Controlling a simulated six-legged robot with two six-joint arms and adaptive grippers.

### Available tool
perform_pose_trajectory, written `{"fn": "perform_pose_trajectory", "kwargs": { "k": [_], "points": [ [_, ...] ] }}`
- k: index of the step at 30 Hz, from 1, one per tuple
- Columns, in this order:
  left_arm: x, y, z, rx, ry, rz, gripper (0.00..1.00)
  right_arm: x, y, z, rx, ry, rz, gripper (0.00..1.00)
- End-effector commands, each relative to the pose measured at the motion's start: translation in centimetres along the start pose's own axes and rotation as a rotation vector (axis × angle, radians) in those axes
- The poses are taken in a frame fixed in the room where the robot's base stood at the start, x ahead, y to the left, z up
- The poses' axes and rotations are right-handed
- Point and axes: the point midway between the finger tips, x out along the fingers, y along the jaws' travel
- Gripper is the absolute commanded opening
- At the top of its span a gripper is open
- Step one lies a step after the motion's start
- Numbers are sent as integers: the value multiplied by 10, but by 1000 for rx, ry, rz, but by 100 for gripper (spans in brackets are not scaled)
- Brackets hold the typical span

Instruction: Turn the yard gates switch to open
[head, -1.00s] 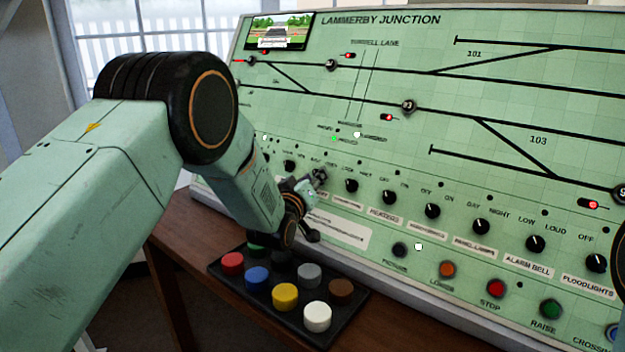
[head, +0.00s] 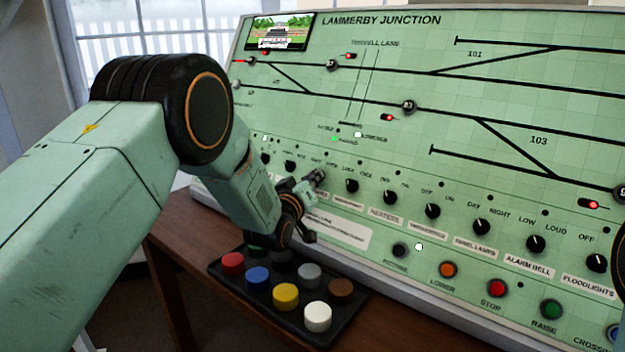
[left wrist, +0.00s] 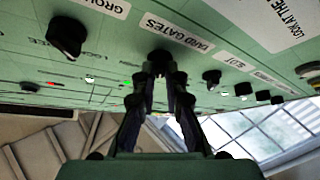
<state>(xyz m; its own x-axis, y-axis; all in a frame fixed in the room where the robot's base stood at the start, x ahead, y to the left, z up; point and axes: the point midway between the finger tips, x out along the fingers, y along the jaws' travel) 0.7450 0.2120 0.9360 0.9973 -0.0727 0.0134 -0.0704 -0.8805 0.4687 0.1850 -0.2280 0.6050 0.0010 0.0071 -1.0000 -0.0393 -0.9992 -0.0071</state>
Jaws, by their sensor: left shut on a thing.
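The yard gates switch is a small black knob (left wrist: 160,60) beside a white label reading YARD GATES (left wrist: 176,32) in the left wrist view. My left gripper (left wrist: 160,80) is closed around this knob, with a fingertip on each side. In the head view my left gripper (head: 316,180) is at the panel's lower row of knobs, and its fingers hide most of the switch there. The knob's pointer direction cannot be made out. My right gripper is not in view.
The green panel (head: 520,90) carries several other black knobs, including one close by (head: 352,186), and coloured push buttons (head: 495,288) below. A black tray (head: 258,299) of coloured round caps sits on the wooden desk under my left forearm. A small screen (head: 280,32) is at the panel's top left.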

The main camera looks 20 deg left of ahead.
Motion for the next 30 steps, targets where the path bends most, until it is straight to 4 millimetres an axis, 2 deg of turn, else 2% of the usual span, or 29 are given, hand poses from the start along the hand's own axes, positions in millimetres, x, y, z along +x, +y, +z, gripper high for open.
{"fn": "perform_pose_trajectory", "kwargs": {
  "k": [15, 30],
  "points": [
    [1, -7, -2, 352, 4, 227, 0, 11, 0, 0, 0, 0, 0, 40],
    [3, -10, -6, 741, 4, 478, 0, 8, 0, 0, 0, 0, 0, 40]
  ]
}}
